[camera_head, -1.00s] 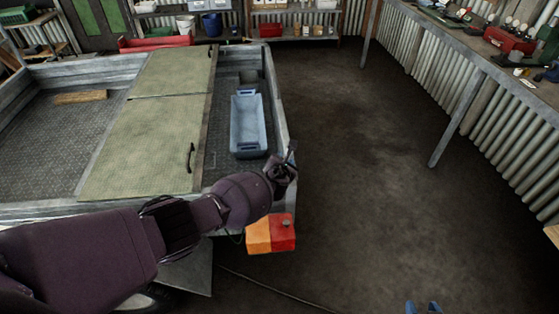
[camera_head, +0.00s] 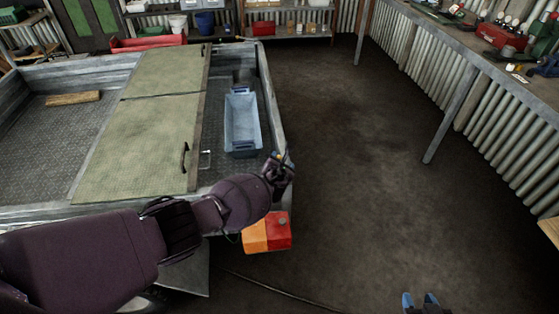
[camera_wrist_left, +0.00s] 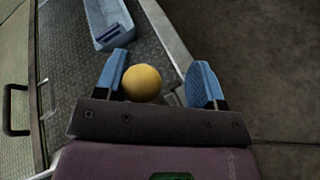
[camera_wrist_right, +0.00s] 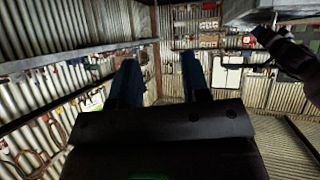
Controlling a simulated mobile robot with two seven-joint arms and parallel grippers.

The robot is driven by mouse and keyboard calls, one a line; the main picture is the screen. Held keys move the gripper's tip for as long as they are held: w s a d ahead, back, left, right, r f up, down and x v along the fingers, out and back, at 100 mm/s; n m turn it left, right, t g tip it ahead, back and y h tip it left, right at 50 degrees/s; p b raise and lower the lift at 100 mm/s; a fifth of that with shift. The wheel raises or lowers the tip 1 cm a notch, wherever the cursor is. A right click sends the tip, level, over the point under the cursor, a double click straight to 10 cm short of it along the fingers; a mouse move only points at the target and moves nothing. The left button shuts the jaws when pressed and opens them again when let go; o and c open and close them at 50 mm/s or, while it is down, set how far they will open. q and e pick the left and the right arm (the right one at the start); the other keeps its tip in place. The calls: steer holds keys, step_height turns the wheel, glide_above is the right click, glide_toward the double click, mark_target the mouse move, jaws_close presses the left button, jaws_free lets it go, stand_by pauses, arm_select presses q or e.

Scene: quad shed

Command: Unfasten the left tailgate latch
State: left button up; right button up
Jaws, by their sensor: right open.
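The trailer's grey right-hand board (camera_head: 270,105) ends at the near corner, above an orange and red lamp (camera_head: 267,232). My left gripper (camera_head: 281,165) is at that corner. In the left wrist view my left gripper (camera_wrist_left: 158,82) has its blue fingers wide apart. A yellow round knob (camera_wrist_left: 143,83) shows between them, close to the left finger; I cannot tell if they touch. The rest of the latch is hidden by the gripper. My right gripper (camera_head: 420,301) is low at the bottom edge, open and empty; the right wrist view (camera_wrist_right: 160,80) shows its fingers apart.
A blue crate (camera_head: 242,122) lies in the trailer bed beside a green lid (camera_head: 150,135) with a black handle. A wooden block (camera_head: 73,98) lies in the bed at left. The dark floor right of the trailer is clear up to the workbench (camera_head: 470,62).

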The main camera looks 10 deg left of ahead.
arm_select(q)
steer(key=shift+o, duration=1.4)
steer(key=shift+r, duration=0.2)
steer(key=shift+a+r, duration=0.15)
steer(key=shift+r, duration=0.1)
steer(key=shift+s+r+p, duration=0.3)
steer(key=shift+s+p, duration=0.35)
steer(key=shift+p, duration=0.25)
steer(key=p+v, duration=0.3)
steer(key=v, duration=0.6)
steer(key=shift+f, duration=0.2)
arm_select(e)
steer(key=s+r, duration=0.2)
steer(key=shift+d+r, duration=0.15)
steer(key=shift+r, duration=0.15)
arm_select(q)
steer(key=shift+s, duration=0.15)
